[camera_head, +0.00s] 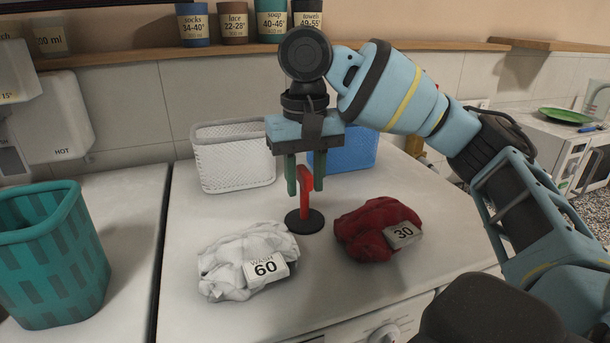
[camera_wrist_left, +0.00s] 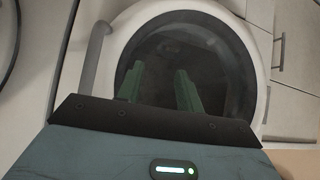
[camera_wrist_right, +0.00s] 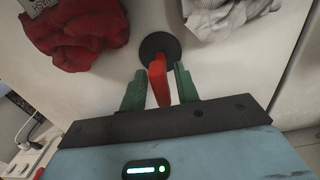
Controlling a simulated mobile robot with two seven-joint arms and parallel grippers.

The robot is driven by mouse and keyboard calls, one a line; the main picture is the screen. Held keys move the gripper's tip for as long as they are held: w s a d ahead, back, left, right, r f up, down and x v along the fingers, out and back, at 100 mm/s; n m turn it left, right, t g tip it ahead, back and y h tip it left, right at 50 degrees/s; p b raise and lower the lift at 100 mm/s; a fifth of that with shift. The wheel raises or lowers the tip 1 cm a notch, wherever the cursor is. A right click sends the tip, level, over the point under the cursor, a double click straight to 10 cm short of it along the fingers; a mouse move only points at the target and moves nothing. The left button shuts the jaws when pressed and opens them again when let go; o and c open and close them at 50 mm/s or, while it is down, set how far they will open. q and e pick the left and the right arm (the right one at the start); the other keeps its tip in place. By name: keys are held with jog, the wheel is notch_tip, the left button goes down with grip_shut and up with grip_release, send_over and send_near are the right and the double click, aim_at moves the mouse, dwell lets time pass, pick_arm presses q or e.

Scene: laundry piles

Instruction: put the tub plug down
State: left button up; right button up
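The tub plug has a black disc (camera_head: 304,222) and an upright red handle (camera_head: 306,182). It appears to rest flat on the white machine top, between the white laundry pile and the red one. My right gripper (camera_head: 305,188) points down from above, its green fingers open on either side of the red handle. In the right wrist view the handle (camera_wrist_right: 158,80) lies between the fingers, with narrow gaps visible. My left gripper (camera_wrist_left: 160,80) is open and empty in its wrist view, in front of a round dark machine door (camera_wrist_left: 180,60). It is outside the head view.
A white laundry pile (camera_head: 230,262) tagged 60 and a red pile (camera_head: 370,232) tagged 30 flank the plug. A white basket (camera_head: 232,155) and a blue basket (camera_head: 345,153) stand behind. A teal hamper (camera_head: 50,255) stands left. Labelled tins line a shelf (camera_head: 130,57).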

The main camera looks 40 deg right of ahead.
jog(key=shift+o, duration=0.3)
notch_tip(320, 180, up, 12)
jog(key=shift+r, duration=0.15)
dwell(0.7)
jog(key=shift+o, duration=0.4)
